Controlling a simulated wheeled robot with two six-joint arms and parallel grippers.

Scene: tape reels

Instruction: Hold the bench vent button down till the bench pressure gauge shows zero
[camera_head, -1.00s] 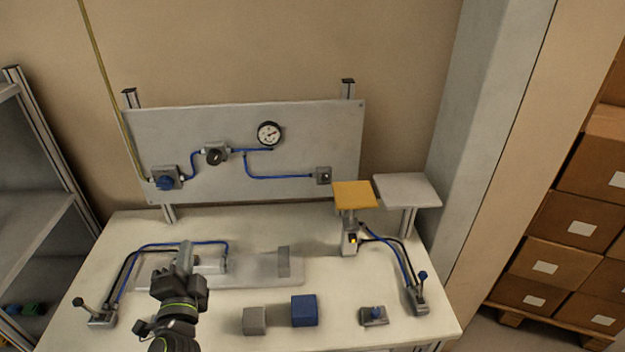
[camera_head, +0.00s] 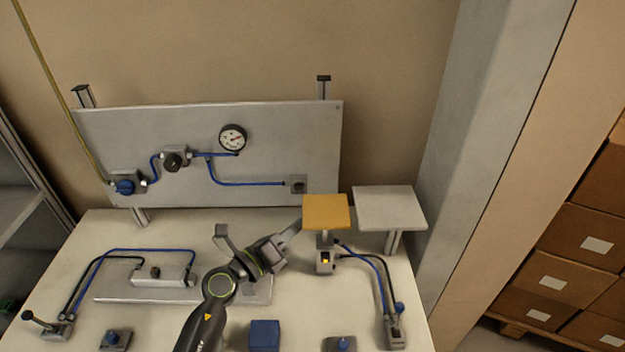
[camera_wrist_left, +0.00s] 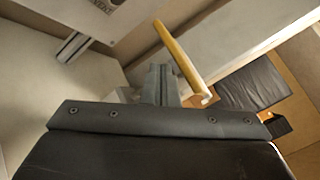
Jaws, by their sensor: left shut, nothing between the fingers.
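The pressure gauge (camera_head: 233,137) is a round white dial with a black rim, high on the grey panel (camera_head: 270,130). Its needle is too small to read. A small grey box with a darker middle (camera_head: 298,184), probably the vent button, sits low right on the panel at the end of a blue tube. My left gripper (camera_head: 297,230) is shut and empty. It points up and right over the bench, below that box in the picture and just left of the yellow plate. In the left wrist view its closed fingers (camera_wrist_left: 160,85) show beside the yellow plate's edge (camera_wrist_left: 182,62). My right gripper is not in view.
The yellow plate (camera_head: 326,211) on its post and a white raised plate (camera_head: 390,207) stand at the right. A blue block (camera_head: 264,336) and blue-knobbed fittings (camera_head: 341,344) are at the front. A lever (camera_head: 42,322) stands front left. The bench between is partly clear.

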